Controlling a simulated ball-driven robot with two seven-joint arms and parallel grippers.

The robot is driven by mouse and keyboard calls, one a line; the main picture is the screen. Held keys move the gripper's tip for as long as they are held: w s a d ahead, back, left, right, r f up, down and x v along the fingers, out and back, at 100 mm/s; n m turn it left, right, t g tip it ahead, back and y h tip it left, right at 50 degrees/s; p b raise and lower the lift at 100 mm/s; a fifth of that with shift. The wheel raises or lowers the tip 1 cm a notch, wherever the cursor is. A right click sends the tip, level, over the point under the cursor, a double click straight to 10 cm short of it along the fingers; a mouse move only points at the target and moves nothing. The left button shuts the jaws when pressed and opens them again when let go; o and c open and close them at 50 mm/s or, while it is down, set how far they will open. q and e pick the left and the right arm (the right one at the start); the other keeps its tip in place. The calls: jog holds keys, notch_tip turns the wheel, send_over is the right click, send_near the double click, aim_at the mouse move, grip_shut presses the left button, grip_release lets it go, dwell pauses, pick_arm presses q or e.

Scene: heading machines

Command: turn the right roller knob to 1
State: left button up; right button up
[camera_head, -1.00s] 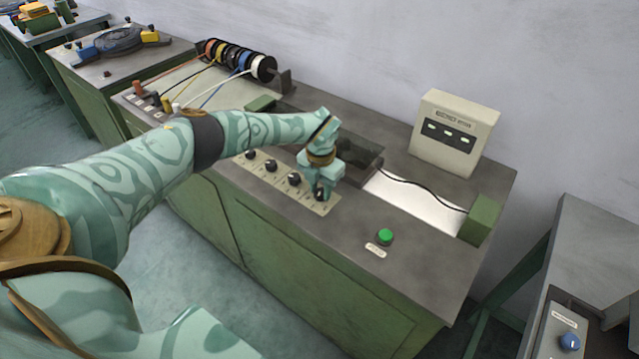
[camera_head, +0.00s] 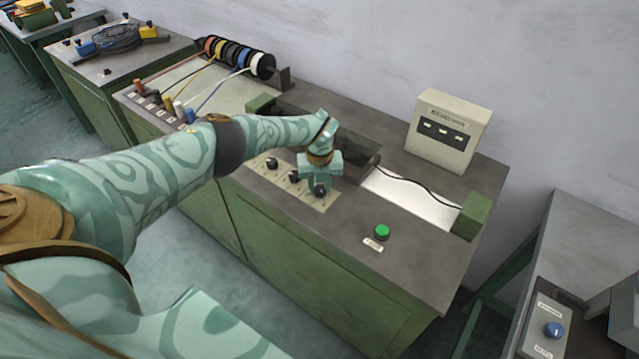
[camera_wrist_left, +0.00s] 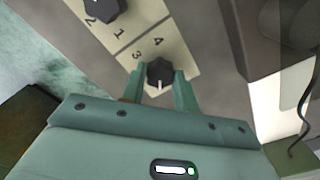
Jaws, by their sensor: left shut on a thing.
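The right roller knob (camera_head: 320,190) is the black knob at the right end of a row on a pale plate (camera_head: 297,193). In the left wrist view the knob (camera_wrist_left: 160,71) sits between the two fingers of my left gripper (camera_wrist_left: 159,90), which is shut on it. A white pointer line on the knob faces the bottom of that view. The digits 3 and 4 show on the plate above it, and any marks below are hidden. In the head view my left gripper (camera_head: 320,184) reaches down over the knob. My right gripper is not in view.
Other black knobs (camera_head: 272,163) stand left in the same row. A green button (camera_head: 382,232) is right of the plate on the bench top. A beige box with displays (camera_head: 448,130) stands at the back. Wire spools (camera_head: 238,57) are at the back left.

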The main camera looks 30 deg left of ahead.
pick_arm(q)
jog(key=shift+w+a+r, duration=0.1)
jog(key=shift+w, duration=0.05)
dwell(0.4)
jog(key=o, duration=1)
notch_tip(320, 180, up, 8)
jog(key=p, duration=0.3)
jog(key=shift+p, duration=0.35)
notch_tip(320, 180, up, 8)
jog(key=p, duration=0.2)
send_over(320, 188)
jog(key=shift+r, duration=0.1)
